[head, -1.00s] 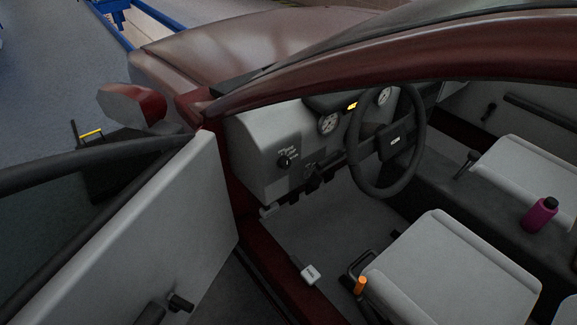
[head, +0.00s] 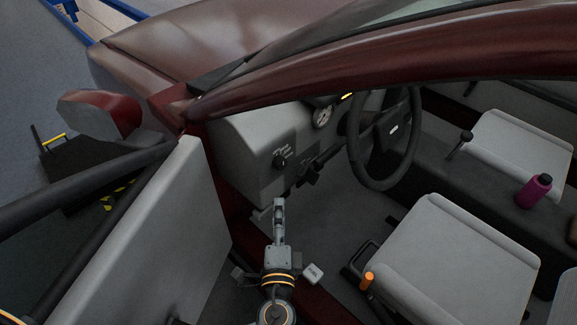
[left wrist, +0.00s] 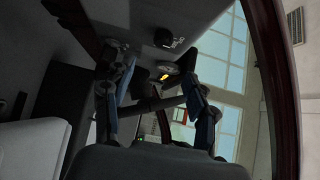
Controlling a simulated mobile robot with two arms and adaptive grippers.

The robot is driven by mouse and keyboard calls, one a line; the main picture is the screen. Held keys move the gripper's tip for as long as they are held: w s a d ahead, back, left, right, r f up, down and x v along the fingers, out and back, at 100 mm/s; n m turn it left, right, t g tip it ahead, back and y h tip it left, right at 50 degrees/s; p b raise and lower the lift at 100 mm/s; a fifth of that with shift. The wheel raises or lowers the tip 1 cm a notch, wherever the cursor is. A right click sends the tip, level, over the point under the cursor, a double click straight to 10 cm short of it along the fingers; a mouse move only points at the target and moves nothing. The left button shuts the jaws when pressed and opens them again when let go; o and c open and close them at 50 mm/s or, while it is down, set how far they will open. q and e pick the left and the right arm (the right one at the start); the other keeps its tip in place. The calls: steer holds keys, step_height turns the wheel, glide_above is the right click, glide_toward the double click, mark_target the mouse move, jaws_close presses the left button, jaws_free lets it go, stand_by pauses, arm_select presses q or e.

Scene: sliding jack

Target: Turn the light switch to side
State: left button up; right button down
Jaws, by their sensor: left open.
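The light switch (head: 279,160) is a small black knob with white markings beside it on the grey dashboard (head: 240,145), left of the steering wheel. My left gripper (head: 280,203) is just below the switch in the head view, apart from it, pointing up toward the dashboard. In the left wrist view the left gripper (left wrist: 155,65) has its two fingers spread with nothing between them. A dark knob (left wrist: 168,40), likely the switch, shows beyond the fingertips there. The switch's exact angle is too small to tell. My right gripper is not in view.
The open car door (head: 150,240) stands to the left of my arm. The steering wheel (head: 385,140) is to the right of the switch. A seat (head: 440,250) and an orange-topped lever (head: 367,280) lie at the lower right, and a purple bottle (head: 533,191) stands farther right.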

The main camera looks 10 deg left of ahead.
mark_target(281, 167)
arm_select(q)
steer(key=w+p, duration=0.1)
steer(key=w, duration=0.3)
steer(key=w+a, duration=0.1)
steer(key=w, duration=0.3)
steer(key=w+a+p, duration=0.1)
steer(key=w, duration=0.3)
steer(key=shift+w+a+r+p, duration=0.15)
steer(key=shift+r+p, duration=0.15)
steer(key=shift+w+a, duration=0.15)
steer(key=shift+w, duration=0.45)
steer(key=c, duration=1.1)
steer(key=shift+c, duration=0.2)
